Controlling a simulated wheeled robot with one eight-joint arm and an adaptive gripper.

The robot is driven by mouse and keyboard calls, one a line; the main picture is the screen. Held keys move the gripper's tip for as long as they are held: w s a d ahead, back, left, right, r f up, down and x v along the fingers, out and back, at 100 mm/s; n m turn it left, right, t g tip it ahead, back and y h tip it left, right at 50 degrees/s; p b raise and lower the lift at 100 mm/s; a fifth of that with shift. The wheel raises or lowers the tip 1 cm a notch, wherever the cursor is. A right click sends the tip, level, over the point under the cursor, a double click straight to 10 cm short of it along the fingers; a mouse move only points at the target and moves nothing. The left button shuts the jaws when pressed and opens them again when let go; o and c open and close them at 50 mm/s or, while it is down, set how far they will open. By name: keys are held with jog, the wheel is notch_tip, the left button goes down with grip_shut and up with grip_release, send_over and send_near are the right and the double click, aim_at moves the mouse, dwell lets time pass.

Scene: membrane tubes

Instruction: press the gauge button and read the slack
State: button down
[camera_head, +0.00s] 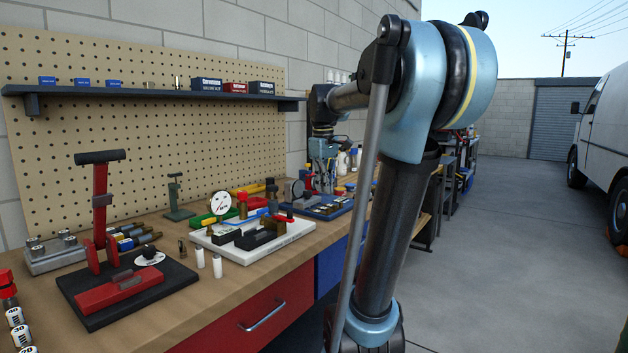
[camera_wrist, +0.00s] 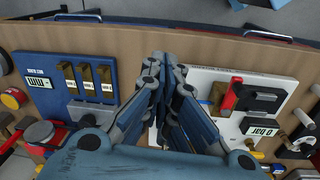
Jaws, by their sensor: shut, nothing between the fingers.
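My gripper (camera_wrist: 160,62) is shut and empty in the wrist view, its fingers together over the strip between two boards. In the head view my gripper (camera_head: 324,178) is small, above the bench and partly hidden. A blue board (camera_wrist: 60,42) at left carries a display (camera_wrist: 36,83) marked mm and several brass-coloured pieces in a row. A white board (camera_wrist: 202,77) at right carries a second small display (camera_wrist: 262,126). I cannot pick out the gauge button for certain, and no slack reading is legible. The blue board (camera_head: 340,208) also shows in the head view.
A red press on a black base (camera_head: 85,315) stands left. Two white vials (camera_head: 217,266) stand in front. A shelf (camera_head: 160,93) hangs behind.

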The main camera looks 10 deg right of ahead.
jog(key=w+r+n, duration=0.3)
jog(key=w+r, duration=0.2)
jog(key=w, duration=0.5)
jog(key=w+r+n+g, duration=0.1)
jog(key=w+r+n, duration=0.1)
jog(key=w+r, duration=0.4)
jog(key=w, duration=0.5)
jog(key=shift+w+a+n, duration=0.15)
jog(key=shift+w+n, duration=0.05)
jog(key=shift+n, duration=0.2)
